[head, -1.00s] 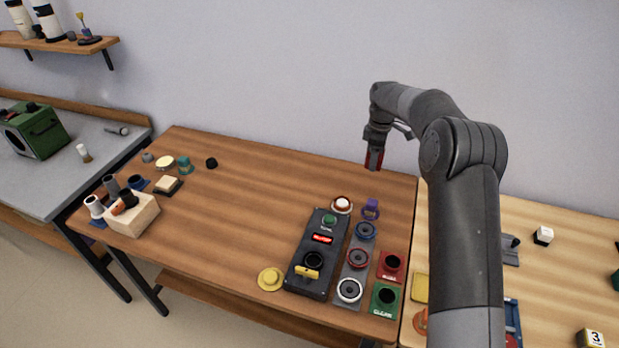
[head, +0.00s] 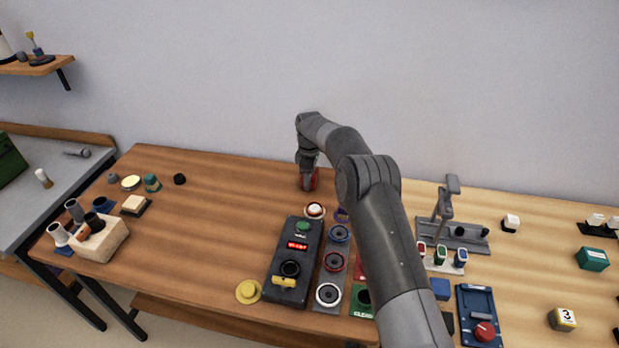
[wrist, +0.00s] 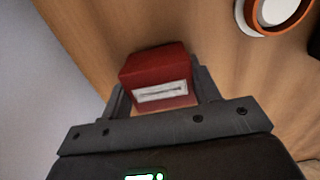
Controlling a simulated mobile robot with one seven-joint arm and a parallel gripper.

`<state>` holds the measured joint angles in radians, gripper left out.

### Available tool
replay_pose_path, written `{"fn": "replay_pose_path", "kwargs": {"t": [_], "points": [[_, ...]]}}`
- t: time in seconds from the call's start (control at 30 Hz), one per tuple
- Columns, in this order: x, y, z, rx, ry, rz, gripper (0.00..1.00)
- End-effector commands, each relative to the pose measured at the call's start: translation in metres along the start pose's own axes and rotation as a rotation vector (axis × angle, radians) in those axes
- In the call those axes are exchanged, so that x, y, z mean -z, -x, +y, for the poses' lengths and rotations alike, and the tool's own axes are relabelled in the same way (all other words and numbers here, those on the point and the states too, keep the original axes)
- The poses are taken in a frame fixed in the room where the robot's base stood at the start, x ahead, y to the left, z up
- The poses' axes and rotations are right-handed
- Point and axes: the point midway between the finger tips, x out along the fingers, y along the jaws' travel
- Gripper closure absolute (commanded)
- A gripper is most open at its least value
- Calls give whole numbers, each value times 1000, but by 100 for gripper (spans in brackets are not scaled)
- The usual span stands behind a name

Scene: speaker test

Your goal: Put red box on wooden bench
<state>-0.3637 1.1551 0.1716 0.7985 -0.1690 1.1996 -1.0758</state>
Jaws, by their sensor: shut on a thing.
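The red box (wrist: 156,68), with a white label, is held between the fingers of my gripper (wrist: 160,95) in the wrist view. In the head view, my gripper (head: 309,186) is over the back right part of the brown wooden bench (head: 225,215), with the red box (head: 314,180) partly hidden by it. I cannot tell whether the box touches the bench top.
A round white button (head: 315,210) and a black control panel (head: 292,265) are in front of my gripper. A lighter wooden table (head: 535,265) with several parts is to the right. The bench middle, left of my gripper, is clear.

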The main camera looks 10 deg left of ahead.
Motion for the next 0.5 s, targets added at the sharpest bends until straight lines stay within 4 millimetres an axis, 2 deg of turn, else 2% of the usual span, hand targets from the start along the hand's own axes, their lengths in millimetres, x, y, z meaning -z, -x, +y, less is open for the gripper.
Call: {"fn": "replay_pose_path", "kwargs": {"t": [0.37, 0.4, 0.5], "points": [[0, -6, 0, -1, 0, 1, 68], [0, -7, 0, -1, 0, 1, 42], [0, -6, 0, -1, 0, 1, 34]]}}
